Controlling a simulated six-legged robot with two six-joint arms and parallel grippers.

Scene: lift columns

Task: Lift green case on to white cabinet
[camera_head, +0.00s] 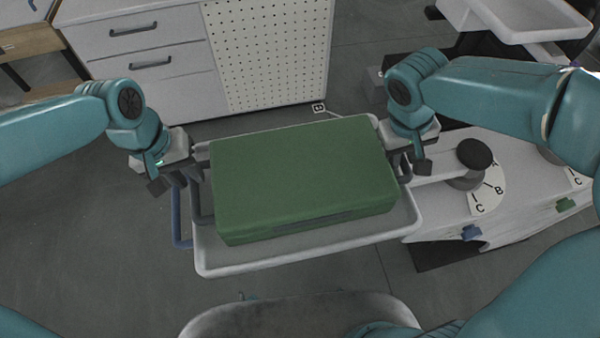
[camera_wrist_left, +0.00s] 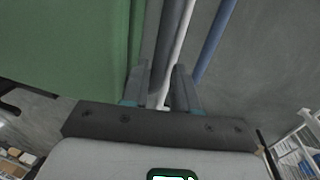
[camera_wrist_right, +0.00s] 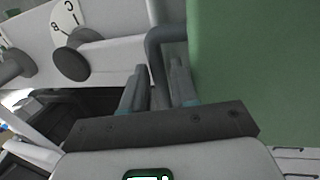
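The green case (camera_head: 300,180) lies flat on a white tray (camera_head: 300,262) in front of me. It has a grey handle on each short side. My left gripper (camera_head: 178,178) is at the case's left end; in the left wrist view its fingers (camera_wrist_left: 160,88) are apart, with a grey bar and the white rim visible between or beyond them. My right gripper (camera_head: 412,165) is at the right end; in the right wrist view its fingers (camera_wrist_right: 158,88) stand apart around the bent grey handle (camera_wrist_right: 160,45). The white cabinet (camera_head: 150,85), with drawers and a perforated panel, stands behind the tray.
A blue rail (camera_head: 178,222) runs along the tray's left side. To the right is a white machine (camera_head: 470,215) with a dark knob (camera_head: 473,153) and a lettered dial. A wooden table (camera_head: 35,45) is at the far left. Grey floor is clear at left.

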